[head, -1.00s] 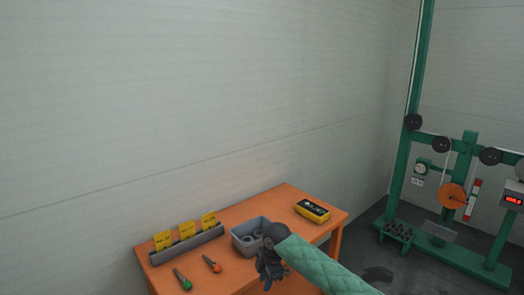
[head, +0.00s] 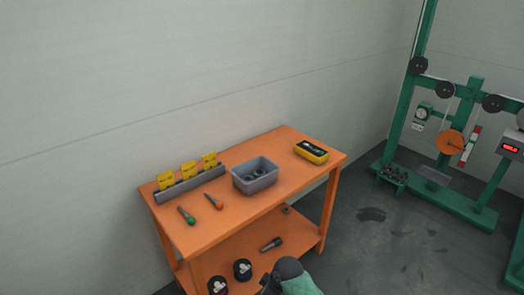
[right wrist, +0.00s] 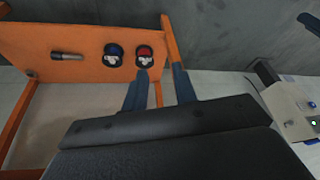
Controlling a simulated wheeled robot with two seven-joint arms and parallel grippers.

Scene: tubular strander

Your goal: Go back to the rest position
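My right arm shows at the bottom edge of the head view, with its green padded sleeve and dark wrist, and its fingertips are out of that view. In the right wrist view my right gripper (right wrist: 159,88) has its two dark fingers apart with nothing between them. The fingers point toward the lower part of the orange table (head: 290,145), and I cannot tell how far off it is. My left gripper is in neither view.
The table top holds a grey bin (head: 256,183), a yellow meter (head: 311,152), a grey card rack (head: 190,186) and two screwdrivers. Its lower shelf (right wrist: 85,38) holds a dark cylinder and two round items, one red, one blue. A green machine frame (head: 455,205) stands right.

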